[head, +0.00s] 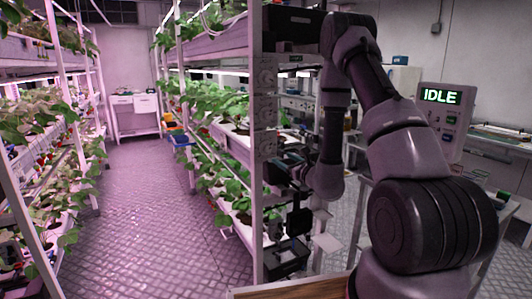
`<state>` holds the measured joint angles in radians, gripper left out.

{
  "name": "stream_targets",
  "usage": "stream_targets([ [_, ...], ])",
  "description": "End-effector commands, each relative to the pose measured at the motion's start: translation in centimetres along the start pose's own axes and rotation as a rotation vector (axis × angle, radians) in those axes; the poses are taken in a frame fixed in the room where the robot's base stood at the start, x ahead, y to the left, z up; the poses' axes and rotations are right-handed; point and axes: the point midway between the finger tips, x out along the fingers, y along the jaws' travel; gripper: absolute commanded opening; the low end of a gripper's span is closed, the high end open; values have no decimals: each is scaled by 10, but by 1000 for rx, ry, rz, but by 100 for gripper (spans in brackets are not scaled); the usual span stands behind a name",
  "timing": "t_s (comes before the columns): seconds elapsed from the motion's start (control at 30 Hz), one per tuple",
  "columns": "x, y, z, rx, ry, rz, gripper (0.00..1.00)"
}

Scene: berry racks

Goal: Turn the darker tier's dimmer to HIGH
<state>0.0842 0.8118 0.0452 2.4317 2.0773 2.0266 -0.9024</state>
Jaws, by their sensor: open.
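A pale dimmer panel (265,110) runs down the end post of the middle rack, with several round dials stacked on it. The dial settings and lettering are too small to read. The rack's middle tier (205,97) has bright lamps above green plants. The lower tier (222,180) looks dimmer, though I cannot be sure which tier is darker overall. My gripper (281,172) is open and dark, low beside the post, below the panel's dials. Its fingertips are small and partly lost against the dark background. I see nothing between them.
A left rack (82,150) of plants lines the aisle, whose floor (150,230) is clear. A control box (443,120) at right shows IDLE. A brown wooden surface (300,289) lies at the front edge.

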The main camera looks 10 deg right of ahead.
Motion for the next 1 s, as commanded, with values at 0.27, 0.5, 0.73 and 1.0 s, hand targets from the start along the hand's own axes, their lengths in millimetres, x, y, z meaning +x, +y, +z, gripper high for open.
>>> stream_targets([
  [0.27,53,1,2,-1,-5,3,67],
  [0.5,87,1,2,0,-3,3,67],
  [0.73,97,1,2,1,-1,4,67],
  [1.0,96,1,2,1,-2,4,36],
])
